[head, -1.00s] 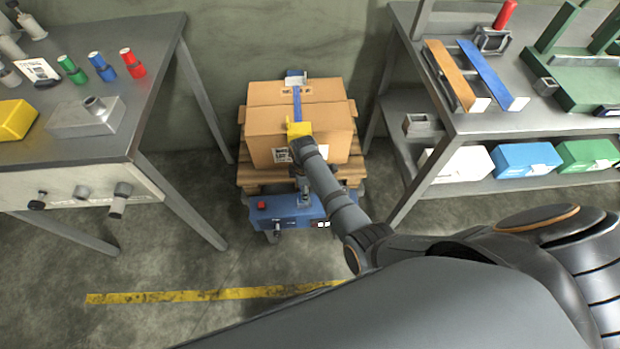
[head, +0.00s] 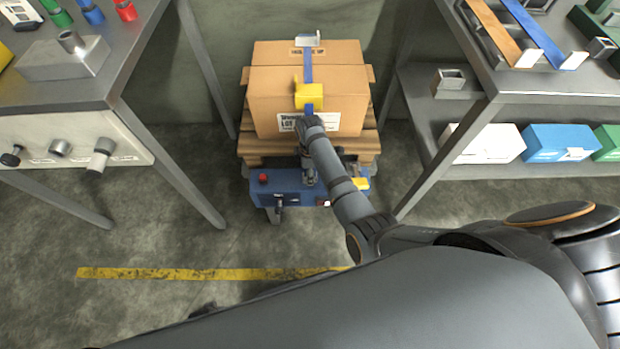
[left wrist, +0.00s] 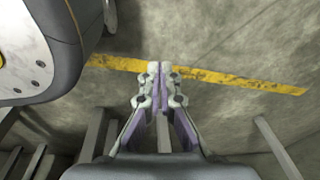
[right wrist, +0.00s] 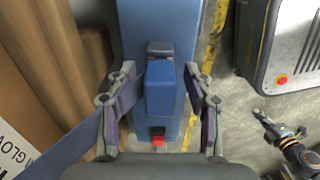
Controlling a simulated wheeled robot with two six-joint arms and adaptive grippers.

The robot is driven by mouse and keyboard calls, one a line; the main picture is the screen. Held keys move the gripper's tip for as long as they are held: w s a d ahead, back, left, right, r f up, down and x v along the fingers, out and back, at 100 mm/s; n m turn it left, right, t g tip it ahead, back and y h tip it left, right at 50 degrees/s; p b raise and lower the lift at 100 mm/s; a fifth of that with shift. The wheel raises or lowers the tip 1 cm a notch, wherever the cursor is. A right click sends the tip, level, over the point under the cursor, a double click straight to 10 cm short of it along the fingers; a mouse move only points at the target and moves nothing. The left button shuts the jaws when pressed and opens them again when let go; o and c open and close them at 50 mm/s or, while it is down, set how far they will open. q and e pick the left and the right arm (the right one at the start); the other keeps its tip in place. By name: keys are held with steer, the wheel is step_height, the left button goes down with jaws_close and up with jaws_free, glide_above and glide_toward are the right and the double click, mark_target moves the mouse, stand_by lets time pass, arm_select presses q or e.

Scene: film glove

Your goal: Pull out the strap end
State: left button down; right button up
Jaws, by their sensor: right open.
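A blue strap (head: 308,70) runs over the top of a cardboard box (head: 268,95) and through a yellow buckle (head: 310,97) at its front edge. In the right wrist view the strap (right wrist: 75,148) slants from lower left to a blue block-like end (right wrist: 160,88). My right gripper (right wrist: 160,98) is open, with one finger on each side of that end; I cannot tell whether they touch it. In the head view this gripper (head: 309,180) is low in front of the box, partly hidden by my arm. My left gripper (left wrist: 160,72) is shut and empty over the floor.
The box sits on a wooden pallet (head: 252,148) on a blue cart (head: 290,183) with a red button (head: 263,178). A grey table (head: 120,75) stands left, a shelf bench (head: 450,110) right. The floor in front has a yellow line (head: 200,273) and is clear.

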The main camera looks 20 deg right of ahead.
steer(key=shift+f+b, duration=0.4)
steer(key=shift+f, duration=0.25)
arm_select(q)
steer(key=shift+w+d+r, duration=0.1)
steer(key=shift+w+r, duration=0.1)
steer(key=shift+w, duration=0.45)
steer(key=shift+w+r, duration=0.2)
steer(key=shift+w, duration=0.4)
arm_select(e)
jaws_close()
jaws_free()
